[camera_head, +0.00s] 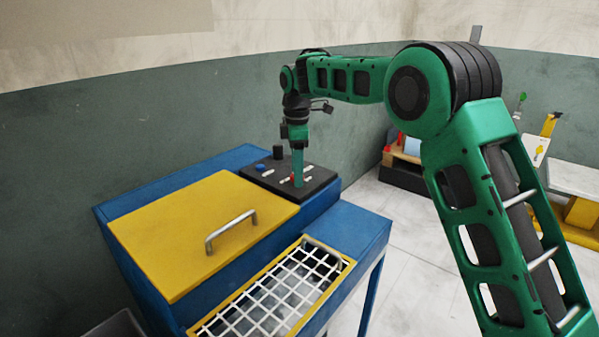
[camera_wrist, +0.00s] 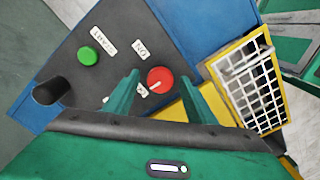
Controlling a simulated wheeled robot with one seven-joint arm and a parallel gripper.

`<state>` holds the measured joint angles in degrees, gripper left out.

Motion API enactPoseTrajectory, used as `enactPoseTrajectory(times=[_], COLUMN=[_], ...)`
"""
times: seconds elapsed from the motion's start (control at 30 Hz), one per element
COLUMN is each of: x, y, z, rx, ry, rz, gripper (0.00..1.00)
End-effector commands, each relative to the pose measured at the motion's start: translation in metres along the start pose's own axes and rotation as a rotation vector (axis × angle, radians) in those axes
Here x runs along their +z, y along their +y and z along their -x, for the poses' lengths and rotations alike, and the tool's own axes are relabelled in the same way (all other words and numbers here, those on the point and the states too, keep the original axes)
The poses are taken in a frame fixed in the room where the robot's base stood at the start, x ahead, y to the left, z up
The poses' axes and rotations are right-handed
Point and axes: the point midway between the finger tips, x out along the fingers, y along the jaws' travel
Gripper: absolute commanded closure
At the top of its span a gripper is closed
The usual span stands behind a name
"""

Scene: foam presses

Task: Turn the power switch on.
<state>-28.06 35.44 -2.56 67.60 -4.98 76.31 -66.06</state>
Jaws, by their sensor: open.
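The power switch is a round red knob (camera_wrist: 160,80) with a white pointer mark, on a dark control panel (camera_wrist: 110,68). In the wrist view an ON label (camera_wrist: 140,48) lies above and left of it. The pointer mark is at its lower left, toward another label (camera_wrist: 142,91) partly hidden by a finger. My gripper (camera_wrist: 160,86) is open, with one green finger on each side of the knob; contact cannot be told. In the head view my gripper (camera_head: 298,184) points down over the panel (camera_head: 317,185), and only a bit of red shows beside it.
A green button (camera_wrist: 89,56) and a black cylinder (camera_wrist: 50,89) stand on the panel. A blue button (camera_head: 260,167) shows in the head view. The blue machine (camera_head: 350,228) has a yellow lid (camera_head: 190,230) with a handle (camera_head: 231,230) and a white wire grid (camera_head: 270,300).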

Motion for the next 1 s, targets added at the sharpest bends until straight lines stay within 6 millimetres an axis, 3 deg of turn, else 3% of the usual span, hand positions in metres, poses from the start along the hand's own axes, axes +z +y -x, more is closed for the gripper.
enactPoseTrajectory(times=[0.03, 0.2, 0.27, 0.67, 1.0], x=[0.0, 0.0, 0.011, 0.0, -0.002], y=[0.0, 0.0, -0.002, 0.0, 0.001], z=[0.0, 0.0, 0.001, 0.001, 0.001], rx=[0.0, 0.001, 0.0, 0.001, 0.004], ry=[0.0, 0.0, 0.0, 0.0, 0.003], rz=[0.0, 0.0, -0.001, -0.088, -0.362], gripper=[0.52, 0.9, 0.9, 0.9, 0.9])
